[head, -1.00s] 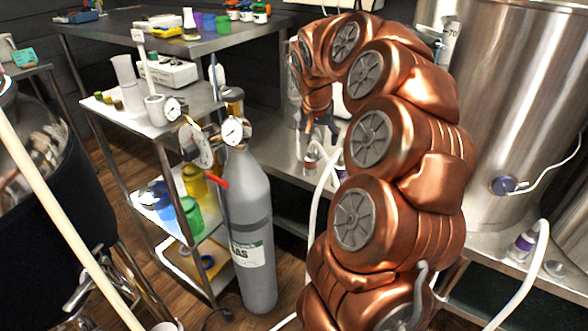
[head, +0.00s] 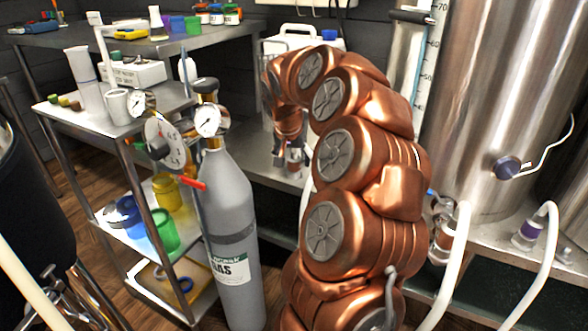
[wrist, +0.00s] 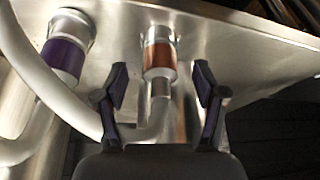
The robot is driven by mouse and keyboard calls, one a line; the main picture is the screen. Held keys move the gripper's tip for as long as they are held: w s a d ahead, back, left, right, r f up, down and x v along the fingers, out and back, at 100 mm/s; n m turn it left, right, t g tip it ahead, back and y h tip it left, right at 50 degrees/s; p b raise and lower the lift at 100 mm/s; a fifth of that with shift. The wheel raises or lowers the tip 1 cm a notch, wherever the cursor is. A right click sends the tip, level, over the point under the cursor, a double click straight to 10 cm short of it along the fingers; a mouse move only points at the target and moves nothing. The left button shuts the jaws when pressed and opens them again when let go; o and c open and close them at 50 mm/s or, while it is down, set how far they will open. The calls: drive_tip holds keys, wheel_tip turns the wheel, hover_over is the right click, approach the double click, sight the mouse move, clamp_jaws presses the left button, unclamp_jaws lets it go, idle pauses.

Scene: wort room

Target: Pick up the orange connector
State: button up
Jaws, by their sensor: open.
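The orange connector (wrist: 160,58) shows in the wrist view as a copper-orange band on a metal fitting, with a white hose bending away to the left below it. My gripper (wrist: 160,84) is open, one dark finger on each side of the fitting's lower end in the picture. Nothing is visibly clamped, and I cannot tell the depth between fingers and fitting.
A purple-banded connector (wrist: 62,58) with its own white hose stands left of the orange one in the wrist view. A gas cylinder (head: 232,225) with gauges and a shelf cart (head: 150,130) stand left of my arm. Large steel tanks (head: 500,90) stand at right.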

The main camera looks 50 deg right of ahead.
sight(293, 159)
drive_tip(key=b+x, duration=0.1)
drive_tip(key=x, duration=0.2)
drive_tip(key=shift+w+d+f, duration=0.1)
drive_tip(key=shift+f, duration=0.2)
drive_tip(key=c, duration=1.3)
drive_tip(key=shift+r, duration=0.1)
clamp_jaws()
